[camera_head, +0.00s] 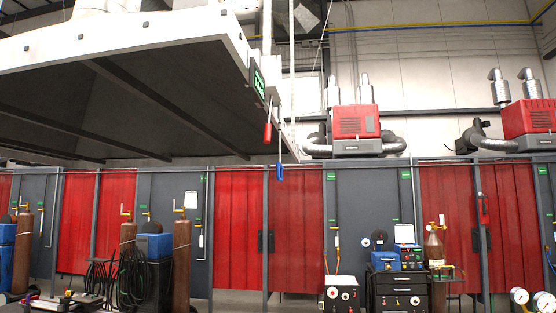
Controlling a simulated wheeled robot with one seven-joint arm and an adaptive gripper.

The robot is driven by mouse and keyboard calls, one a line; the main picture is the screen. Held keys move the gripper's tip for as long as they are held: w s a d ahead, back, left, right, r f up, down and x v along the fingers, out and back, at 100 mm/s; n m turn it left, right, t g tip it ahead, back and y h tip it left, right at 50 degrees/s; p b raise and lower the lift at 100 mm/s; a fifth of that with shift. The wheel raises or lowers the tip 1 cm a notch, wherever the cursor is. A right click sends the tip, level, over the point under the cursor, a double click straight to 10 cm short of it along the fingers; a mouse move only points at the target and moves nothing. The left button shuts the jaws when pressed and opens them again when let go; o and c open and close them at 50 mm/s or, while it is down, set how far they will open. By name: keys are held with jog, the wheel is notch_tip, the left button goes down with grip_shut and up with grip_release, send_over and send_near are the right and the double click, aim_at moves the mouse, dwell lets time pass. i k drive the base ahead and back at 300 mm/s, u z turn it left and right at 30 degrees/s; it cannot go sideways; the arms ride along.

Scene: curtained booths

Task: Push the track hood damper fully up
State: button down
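A large light-edged hood (238,40) with a dark ribbed underside fills the upper left of the head view. At its right corner is a grey box with a lit green display (258,82). Just right of the display a lever with a red grip (267,133) points down, tilted slightly. A blue handle (280,172) hangs lower, a little to the right, under a pale vertical line. I cannot tell for sure which of these works the damper. My gripper is not in view.
Red curtains (240,225) and grey booth panels stand below and behind the hood. Brown gas cylinders (182,260) and coiled black cables are at lower left. A welding cart (398,290) stands lower right. Red extraction units (354,122) sit above the booths.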

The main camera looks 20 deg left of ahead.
aim_at(279, 167)
jog(key=u, duration=0.55)
jog(key=k, duration=0.65)
jog(key=u, duration=0.85)
jog(key=i, duration=1.3)
jog(key=z, duration=1)
jog(key=i, duration=0.4)
jog(key=z, duration=0.55)
